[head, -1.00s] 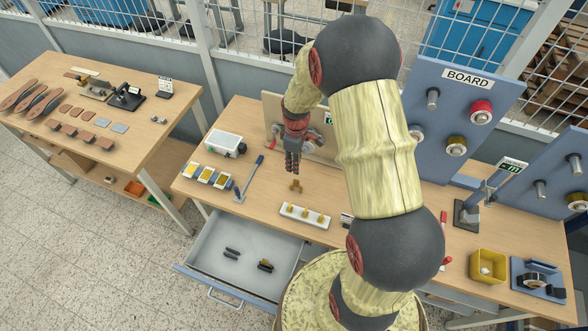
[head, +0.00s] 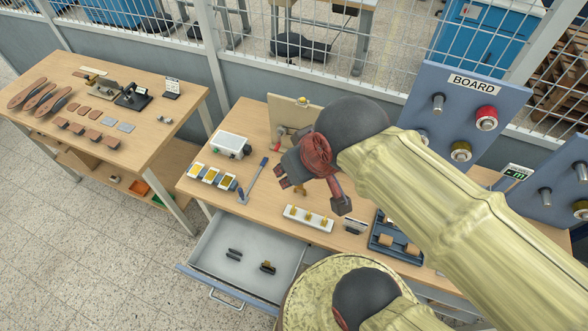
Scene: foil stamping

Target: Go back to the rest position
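My gripper (head: 296,168) is raised above the workbench (head: 262,205), in front of the clipboard-like upright board (head: 290,113). It is seen from behind the wrist and foreshortened, so I cannot make out the gap between its fingers. I see nothing clearly held in it. My arm reaches in from the lower right with the elbow bent and covers much of the bench's right side. A small brass piece (head: 299,189) stands on the bench just below the gripper in the picture, partly hidden.
A drawer (head: 215,262) stands open at the bench front with small dark pieces inside. A white strip with brass pieces (head: 308,218) and a blue tray with rollers (head: 396,245) lie near the front edge. The blue BOARD panel (head: 440,80) rises behind.

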